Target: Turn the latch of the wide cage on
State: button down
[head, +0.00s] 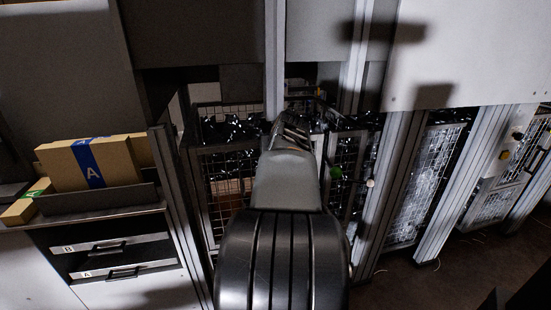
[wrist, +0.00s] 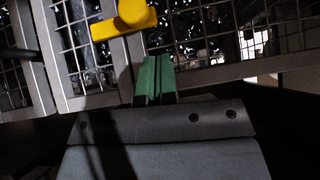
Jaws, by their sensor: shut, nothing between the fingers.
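In the wrist view my gripper (wrist: 157,62) shows as two green fingers pressed together, with nothing between them. A yellow latch (wrist: 125,24) with a rounded knob and a flat bar sits on the grey cage frame, just up and left of the fingertips. A gap seems to lie between fingers and latch, but I cannot tell whether they touch. The mesh cage (wrist: 82,45) stands behind.
At left in the head view, a cardboard box (head: 90,164) with a blue "A" band rests above drawers (head: 120,255). Grey posts (head: 392,185) stand right of my arm. Another mesh door (head: 490,207) is at far right. Dark floor (head: 430,272) is open at lower right.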

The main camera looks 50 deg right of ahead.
jog(key=w+a+p+v, duration=0.1)
jog(key=v, duration=0.9)
jog(key=shift+r, duration=0.25)
